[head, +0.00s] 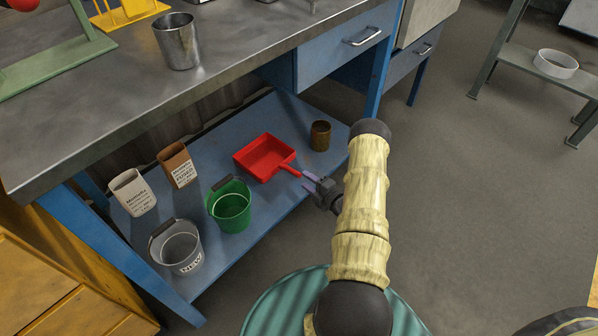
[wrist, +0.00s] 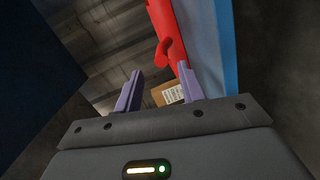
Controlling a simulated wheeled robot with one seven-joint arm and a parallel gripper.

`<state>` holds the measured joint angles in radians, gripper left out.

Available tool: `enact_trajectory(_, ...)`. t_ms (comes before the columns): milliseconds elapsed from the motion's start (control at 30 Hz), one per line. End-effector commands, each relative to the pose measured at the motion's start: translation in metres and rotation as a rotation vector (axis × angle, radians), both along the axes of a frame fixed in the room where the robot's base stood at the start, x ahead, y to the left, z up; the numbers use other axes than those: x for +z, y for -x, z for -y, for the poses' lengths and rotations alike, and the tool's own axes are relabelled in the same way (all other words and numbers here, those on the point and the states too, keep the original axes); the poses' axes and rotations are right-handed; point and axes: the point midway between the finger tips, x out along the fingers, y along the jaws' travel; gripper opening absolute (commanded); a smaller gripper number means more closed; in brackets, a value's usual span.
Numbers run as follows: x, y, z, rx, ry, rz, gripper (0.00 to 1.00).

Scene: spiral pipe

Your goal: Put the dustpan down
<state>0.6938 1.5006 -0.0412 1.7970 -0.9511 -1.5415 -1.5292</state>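The red dustpan (head: 264,156) lies on the blue lower shelf of the workbench in the head view, its handle pointing right toward the shelf's front edge. In the wrist view its red handle (wrist: 165,50) shows just beyond and between my fingertips. My gripper (head: 309,183) is at the handle's end, at the shelf's front edge. Its two purple fingers are spread apart in the wrist view (wrist: 159,74), with nothing clamped between them. Whether a finger touches the handle I cannot tell.
The blue shelf (head: 287,190) also holds a green bucket (head: 231,207), a grey bucket (head: 181,250), two small containers (head: 134,192) and a rusty can (head: 320,136). The metal benchtop (head: 110,112) overhangs the shelf's back. Open floor (head: 460,200) lies to the right.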

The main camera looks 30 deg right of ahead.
Motion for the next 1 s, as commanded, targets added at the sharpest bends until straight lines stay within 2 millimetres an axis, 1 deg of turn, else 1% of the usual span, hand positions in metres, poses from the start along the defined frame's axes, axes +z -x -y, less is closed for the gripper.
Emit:
enact_trajectory(33, 0.005, 0.011, 0.003, -0.003, -0.002, -0.004, 0.40)
enact_trajectory(100, 0.007, 0.022, 0.005, -0.001, -0.002, -0.003, 0.40)
enact_trajectory(200, 0.007, 0.034, 0.009, -0.002, 0.000, -0.001, 0.40)
enact_trajectory(300, 0.007, 0.040, 0.011, -0.001, -0.001, -0.001, 0.40)
enact_trajectory(867, 0.006, 0.041, 0.011, 0.000, 0.000, 0.000, 0.40)
enact_trajectory(1000, 0.013, 0.033, 0.011, -0.004, -0.003, -0.025, 0.40)
